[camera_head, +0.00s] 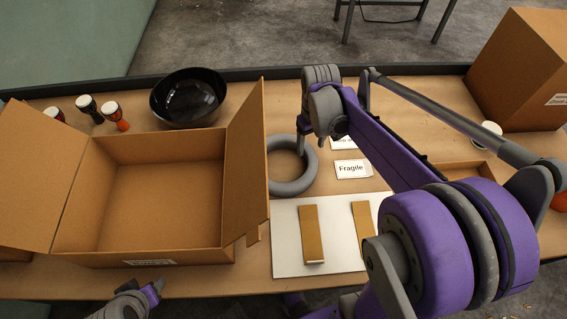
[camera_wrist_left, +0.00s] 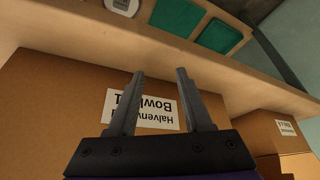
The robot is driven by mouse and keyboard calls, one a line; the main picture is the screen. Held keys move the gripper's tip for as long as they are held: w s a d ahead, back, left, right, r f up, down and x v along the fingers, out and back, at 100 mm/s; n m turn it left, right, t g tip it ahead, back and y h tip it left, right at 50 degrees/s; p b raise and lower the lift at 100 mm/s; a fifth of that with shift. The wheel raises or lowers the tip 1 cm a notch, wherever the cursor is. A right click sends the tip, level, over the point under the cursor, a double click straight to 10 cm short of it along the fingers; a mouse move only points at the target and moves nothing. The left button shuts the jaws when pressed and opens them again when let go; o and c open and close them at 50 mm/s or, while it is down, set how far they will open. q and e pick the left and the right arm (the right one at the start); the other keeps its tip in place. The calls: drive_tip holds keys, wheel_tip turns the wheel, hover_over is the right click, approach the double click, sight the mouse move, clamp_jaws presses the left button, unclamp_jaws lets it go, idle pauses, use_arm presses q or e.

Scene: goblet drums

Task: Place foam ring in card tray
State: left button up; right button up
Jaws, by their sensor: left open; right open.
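The grey foam ring (camera_head: 293,187) lies flat on the table, just right of the large open cardboard box in the head view. My right gripper (camera_head: 302,152) is open and points down at the ring's far side; whether its fingers touch or straddle the ring cannot be told. A low cardboard tray (camera_head: 484,169), seemingly the card tray, is at the right, mostly hidden behind my right arm. My left gripper (camera_head: 158,287) is low at the front, before the large box. The left wrist view shows its open, empty fingers (camera_wrist_left: 160,73) in front of a labelled cardboard side.
The large open box (camera_head: 160,200) has raised flaps; its right flap stands close to the ring. A black bowl (camera_head: 188,97) and small drums (camera_head: 115,115) stand behind it. A white board (camera_head: 288,245) with brown strips lies in front of the ring. A tall carton (camera_head: 520,75) stands back right.

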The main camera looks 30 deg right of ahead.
sight(309, 149)
drive_tip(key=f, duration=0.3)
drive_tip(key=shift+w+f, duration=0.25)
drive_tip(key=shift+w, duration=0.05)
clamp_jaws()
